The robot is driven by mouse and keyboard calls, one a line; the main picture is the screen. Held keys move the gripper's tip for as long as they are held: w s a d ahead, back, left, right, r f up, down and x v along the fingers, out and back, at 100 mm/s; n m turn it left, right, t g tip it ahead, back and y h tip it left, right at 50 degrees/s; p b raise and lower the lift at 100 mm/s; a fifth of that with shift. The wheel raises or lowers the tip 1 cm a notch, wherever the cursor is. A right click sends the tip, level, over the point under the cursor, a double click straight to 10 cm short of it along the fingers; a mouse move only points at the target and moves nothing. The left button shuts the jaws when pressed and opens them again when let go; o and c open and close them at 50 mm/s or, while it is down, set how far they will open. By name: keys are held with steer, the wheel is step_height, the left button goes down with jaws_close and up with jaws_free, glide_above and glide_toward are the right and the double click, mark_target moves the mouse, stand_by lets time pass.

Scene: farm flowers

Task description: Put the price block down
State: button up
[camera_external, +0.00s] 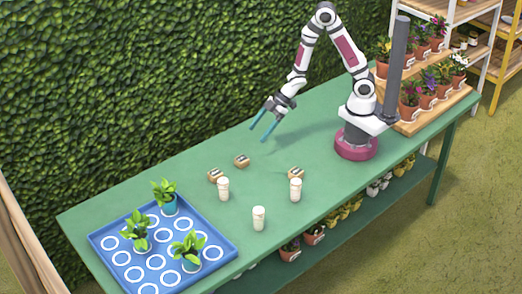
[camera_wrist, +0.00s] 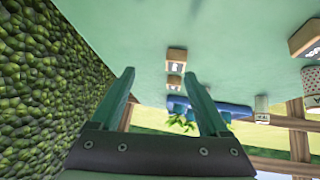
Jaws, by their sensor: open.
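Three small wooden price blocks with dark-marked labels lie on the green table: one at the back (camera_external: 241,161), one at the left (camera_external: 215,175) and one at the right (camera_external: 296,174). The left and right ones are each just behind a pale cup. My gripper (camera_external: 258,134) is open and empty, above the table and behind the back block. Two price blocks (camera_wrist: 177,55) (camera_wrist: 174,82) show near the right finger, and another (camera_wrist: 305,38) at the right edge.
Three pale cups (camera_external: 223,189) (camera_external: 296,190) (camera_external: 259,218) stand on the table (camera_external: 190,160). A blue tray (camera_external: 215,237) with ringed spots and three potted plants is at the left end. Potted flowers on a wooden stand (camera_external: 435,115) are at the right. A hedge rises behind.

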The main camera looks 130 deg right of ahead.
steer(key=s+a+r+m+g+y, duration=0.1)
steer(key=s+a+r, duration=0.3)
steer(key=a, duration=0.4)
steer(key=s+a+r+m+g+y, duration=0.1)
steer(key=s+a+r+m+g, duration=0.1)
steer(key=s+a+r+g, duration=0.2)
steer(key=s+a+r+m+g+y, duration=0.1)
steer(key=s+a+r+g+y, duration=0.1)
steer(key=s+a+r, duration=0.4)
steer(key=s+a, duration=0.3)
steer(key=a, duration=0.4)
steer(key=shift+a+m+g, duration=0.3)
steer(key=shift+g, duration=0.1)
steer(key=o, duration=0.3)
steer(key=shift+n+h, duration=0.3)
steer(key=shift+n, duration=0.6)
steer(key=w, duration=0.2)
steer(key=w+d+r, duration=0.1)
steer(key=w+d, duration=0.1)
steer(key=w, duration=0.1)
steer(key=shift+w+r, duration=0.35)
steer(key=shift+r, duration=0.05)
steer(key=shift+o, duration=0.2)
steer(key=w+d+n+h, duration=0.1)
steer(key=w+d+n, duration=0.3)
steer(key=w, duration=0.7)
step_height(320, 180, down, 9)
steer(key=shift+d+f, duration=0.15)
steer(key=shift+d, duration=0.1)
